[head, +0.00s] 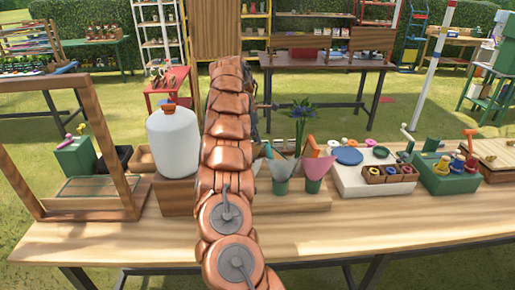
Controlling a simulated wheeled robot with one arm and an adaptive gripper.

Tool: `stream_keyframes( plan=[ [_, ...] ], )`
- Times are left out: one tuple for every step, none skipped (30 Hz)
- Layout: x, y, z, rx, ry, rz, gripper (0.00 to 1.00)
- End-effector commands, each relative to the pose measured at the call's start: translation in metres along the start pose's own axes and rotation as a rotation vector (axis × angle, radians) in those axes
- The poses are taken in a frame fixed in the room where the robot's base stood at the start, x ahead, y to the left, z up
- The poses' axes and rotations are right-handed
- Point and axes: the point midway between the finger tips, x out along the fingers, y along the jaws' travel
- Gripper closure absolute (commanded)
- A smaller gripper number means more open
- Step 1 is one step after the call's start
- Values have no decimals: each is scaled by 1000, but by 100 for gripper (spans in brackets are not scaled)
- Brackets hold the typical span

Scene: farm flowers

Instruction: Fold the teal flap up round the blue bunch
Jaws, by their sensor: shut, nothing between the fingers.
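The blue bunch (301,109) stands upright near the middle of the work table, with dark blue heads over green stems. Its lower stems go down behind two small green cups and their flaps. The left cup (280,186) has greyish flaps (281,168) spread outward.
A white canister (173,142) on a brown block and a wooden frame (130,165) stand left. A white tray (348,182) with a blue dish (348,156) and a green box (445,180) stand right. The table's front strip (370,232) is clear.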

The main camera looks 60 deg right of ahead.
Motion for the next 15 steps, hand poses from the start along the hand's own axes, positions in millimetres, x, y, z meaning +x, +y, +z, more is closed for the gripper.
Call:
stream_keyframes(
  plan=[
    [3, 0, -1, -2, 1, 1, 100],
    [5, 0, -1, -2, 1, 1, 100],
    [9, 0, -1, -1, 1, 0, 100],
    [13, -1, -1, -1, 1, -3, 100],
    [17, -2, -2, -3, 1, -4, 100],
    [23, -2, -2, -5, 1, -5, 100],
    [27, -1, -3, -6, 1, -3, 100],
    [32, -1, -2, -5, 1, -3, 100],
    [38, -2, -2, -3, 2, -5, 100],
    [43, -2, -2, -3, 2, -4, 100],
    [48, -1, -2, -4, 1, -3, 100],
    [54, -1, -2, -4, 0, -2, 100],
    [59, -1, -2, -3, 1, -4, 100],
    [64, -2, -2, -3, 1, -5, 100],
    [69, -2, -3, -4, 1, -5, 100]
  ],
)
